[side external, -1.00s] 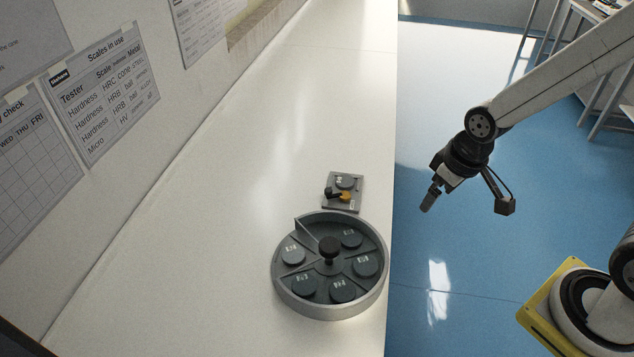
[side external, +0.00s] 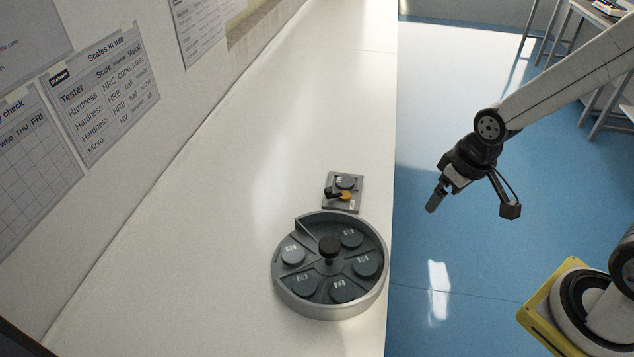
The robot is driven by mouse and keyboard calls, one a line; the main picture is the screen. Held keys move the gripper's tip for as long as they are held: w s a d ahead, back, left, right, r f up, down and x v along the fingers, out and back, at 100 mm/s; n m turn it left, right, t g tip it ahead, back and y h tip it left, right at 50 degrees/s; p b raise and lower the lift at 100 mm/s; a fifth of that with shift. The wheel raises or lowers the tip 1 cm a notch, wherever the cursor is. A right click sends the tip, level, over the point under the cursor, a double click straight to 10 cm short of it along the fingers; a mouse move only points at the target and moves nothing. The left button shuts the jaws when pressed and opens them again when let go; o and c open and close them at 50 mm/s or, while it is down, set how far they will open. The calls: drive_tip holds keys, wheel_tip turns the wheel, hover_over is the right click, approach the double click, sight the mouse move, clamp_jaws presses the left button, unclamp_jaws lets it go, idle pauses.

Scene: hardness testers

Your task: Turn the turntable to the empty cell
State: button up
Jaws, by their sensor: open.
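The turntable (side external: 281,288) is a round grey tray near the bench's right edge, split by ribs into wedge cells. Several cells each hold a dark round block with a light label. The cell at the upper left (side external: 318,228) shows no block. A black knob (side external: 329,247) stands upright at the turntable's centre. My gripper (side external: 433,205) hangs over the blue floor, right of the bench and above right of the turntable, apart from it and empty. Its fingers are seen nearly edge-on.
A small grey plate (side external: 343,205) with a round block and an orange and black part sits just behind the turntable. The white bench (side external: 230,220) is clear to the left and beyond. Wall charts (side external: 105,85) hang at left. A metal-legged table (side external: 590,70) stands far right.

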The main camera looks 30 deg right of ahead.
drive_tip(key=w+a+f+n+g, duration=0.1)
drive_tip(key=w+a+f+n, duration=0.2)
drive_tip(key=w+a+n, duration=0.45)
drive_tip(key=n+g, duration=0.2)
drive_tip(key=n, duration=0.5)
hover_over(330, 244)
wheel_tip(330, 244, down, 5)
drive_tip(key=shift+r, duration=0.1)
drive_tip(key=shift+f, duration=3.9)
clamp_jaws()
